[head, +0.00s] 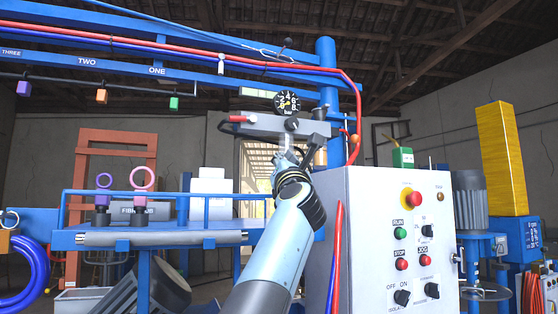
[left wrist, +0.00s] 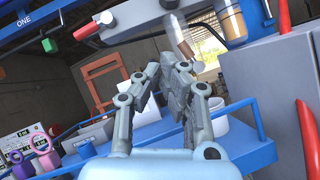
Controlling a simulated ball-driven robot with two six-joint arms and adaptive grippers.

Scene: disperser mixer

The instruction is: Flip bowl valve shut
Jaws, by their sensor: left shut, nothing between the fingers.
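A grey air unit (head: 270,128) hangs on the blue frame, with a round black pressure gauge (head: 287,102) on top, a red handle (head: 240,118) at its left and a dark knob on its front. A brownish bowl (head: 320,157) hangs under its right side, partly behind a dark angled part. In the left wrist view two bowls show, a brown-and-clear one (left wrist: 232,22) and a tilted one (left wrist: 180,40). I cannot tell which small part is the bowl valve. My left gripper (head: 284,158) is shut and empty just below the unit; its fingers (left wrist: 168,68) are below the bowls. My right gripper is not in view.
A white control cabinet (head: 385,240) with buttons and switches stands close to the right of my left arm. Red and blue hoses (head: 200,42) run along the blue beam above. A blue railed shelf (head: 190,240) lies to the left.

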